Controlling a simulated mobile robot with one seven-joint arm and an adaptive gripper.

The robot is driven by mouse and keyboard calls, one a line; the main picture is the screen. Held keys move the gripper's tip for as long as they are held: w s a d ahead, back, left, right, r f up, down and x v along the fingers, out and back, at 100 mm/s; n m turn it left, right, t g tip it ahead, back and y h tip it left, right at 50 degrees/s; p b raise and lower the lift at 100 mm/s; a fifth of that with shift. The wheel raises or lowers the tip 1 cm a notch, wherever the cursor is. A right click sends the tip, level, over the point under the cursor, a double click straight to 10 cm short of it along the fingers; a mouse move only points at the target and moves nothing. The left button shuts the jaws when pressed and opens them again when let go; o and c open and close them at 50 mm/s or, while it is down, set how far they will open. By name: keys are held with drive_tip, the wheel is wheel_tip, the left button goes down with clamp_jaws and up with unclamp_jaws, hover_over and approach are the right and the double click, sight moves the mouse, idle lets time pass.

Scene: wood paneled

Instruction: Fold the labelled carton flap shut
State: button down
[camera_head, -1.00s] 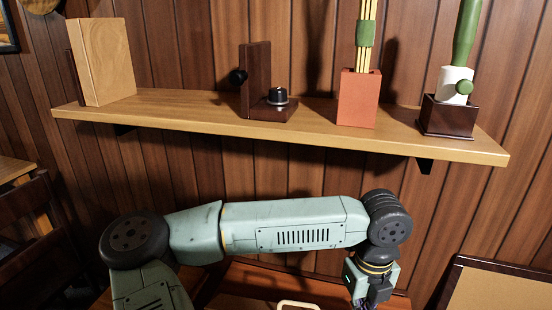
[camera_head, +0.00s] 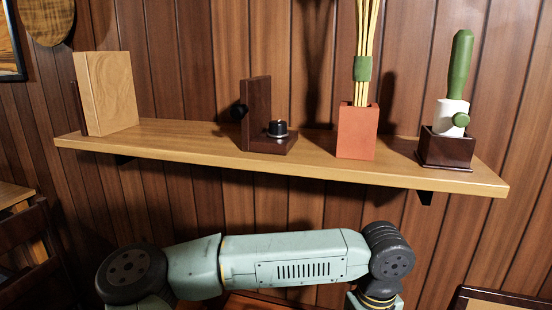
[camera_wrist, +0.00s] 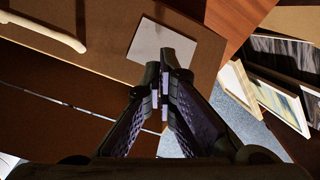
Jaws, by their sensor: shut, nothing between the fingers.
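In the wrist view, a brown cardboard panel (camera_wrist: 95,52) slants across the upper part, with a blank pale grey label (camera_wrist: 163,42) near its right end. I take it to be the labelled flap; its fold angle is not clear. A darker brown surface (camera_wrist: 60,120), crossed by a thin light line, lies below it. My gripper (camera_wrist: 166,78) is shut and empty. Its fingertips overlap the label's lower edge in the picture; I cannot tell whether they touch. In the head view the fingers and the carton flap are out of frame.
A pale curved handle (camera_wrist: 45,32) shows at upper left in the wrist view, and light-edged panels (camera_wrist: 275,98) stand at right. In the head view a wooden shelf (camera_head: 210,138) above my arm holds a wooden block (camera_head: 107,92), a terracotta pot (camera_head: 357,132) and other items.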

idle(0.3)
drive_tip(key=shift+f+b, duration=3)
drive_tip(key=shift+b, duration=0.25)
drive_tip(key=shift+r+p, duration=1.55)
drive_tip(key=shift+r, duration=2.1)
